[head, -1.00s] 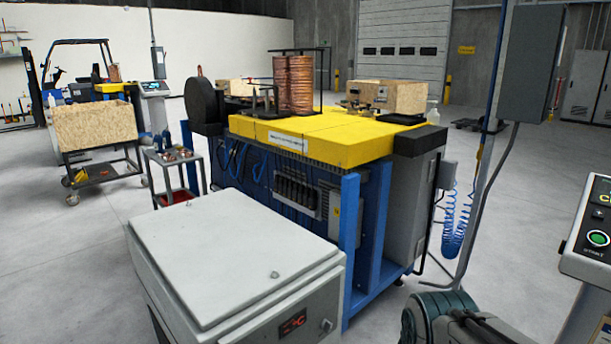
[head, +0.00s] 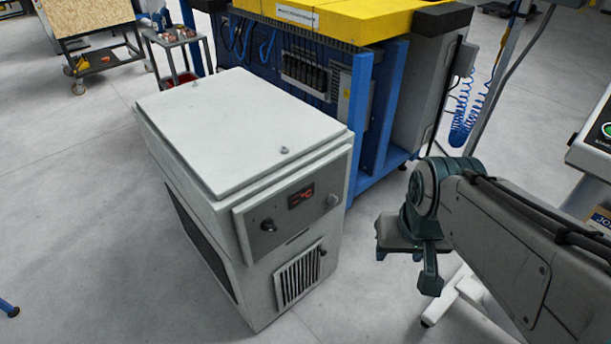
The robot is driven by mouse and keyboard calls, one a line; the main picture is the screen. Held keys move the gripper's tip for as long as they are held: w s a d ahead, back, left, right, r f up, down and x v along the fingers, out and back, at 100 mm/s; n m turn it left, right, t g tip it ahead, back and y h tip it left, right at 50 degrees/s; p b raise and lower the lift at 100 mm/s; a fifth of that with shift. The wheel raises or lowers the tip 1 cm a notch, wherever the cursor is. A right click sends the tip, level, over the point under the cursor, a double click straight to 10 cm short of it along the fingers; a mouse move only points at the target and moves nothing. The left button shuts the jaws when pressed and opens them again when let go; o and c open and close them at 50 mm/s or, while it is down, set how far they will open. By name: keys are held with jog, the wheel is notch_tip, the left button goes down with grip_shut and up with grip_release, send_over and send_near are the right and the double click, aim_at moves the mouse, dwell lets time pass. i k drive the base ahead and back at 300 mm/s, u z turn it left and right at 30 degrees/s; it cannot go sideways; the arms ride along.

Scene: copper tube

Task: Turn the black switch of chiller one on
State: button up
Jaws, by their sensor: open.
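The chiller (head: 245,130) is a light grey box on the floor in the middle of the head view. Its front panel carries a black switch (head: 268,226) at the left, a lit red display (head: 301,196) and a small round fitting (head: 332,200) at the right. I cannot read a number on the chiller, and the switch's exact setting is too small to tell. My gripper (head: 408,264) is open and empty, its fingers apart. It is to the right of the chiller's front, clear of the panel and the switch.
A vented grille (head: 300,275) is below the panel. The blue-framed machine with a yellow top (head: 340,20) stands close behind the chiller. A control console (head: 595,140) is at the right edge. A tool cart (head: 175,45) is at the back left. The floor in front of the chiller is clear.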

aim_at(267, 224)
jog(key=z, duration=1.6)
jog(key=k, duration=0.95)
jog(key=u, duration=1.3)
jog(key=i, duration=0.5)
